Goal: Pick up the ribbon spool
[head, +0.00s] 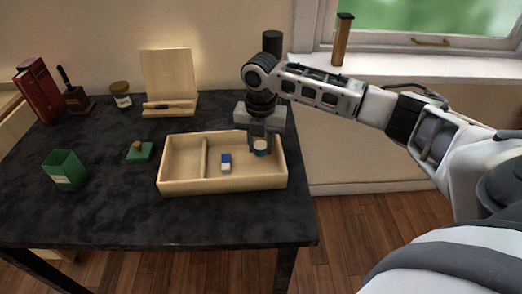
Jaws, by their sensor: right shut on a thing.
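My right gripper (260,143) reaches down from above into the right part of a wooden tray (222,186). It is shut on a small pale, teal-edged round thing, which looks like the ribbon spool (261,153). The fingers hide part of it, and I cannot tell whether it touches the tray floor. My left gripper is not in view.
A blue and white block (226,162) lies in the tray's right compartment, left of the gripper. A grey block (243,113) stands behind the tray. A green cup (65,170), a green piece (139,151) and a wooden stand (168,78) are on the dark table (120,215).

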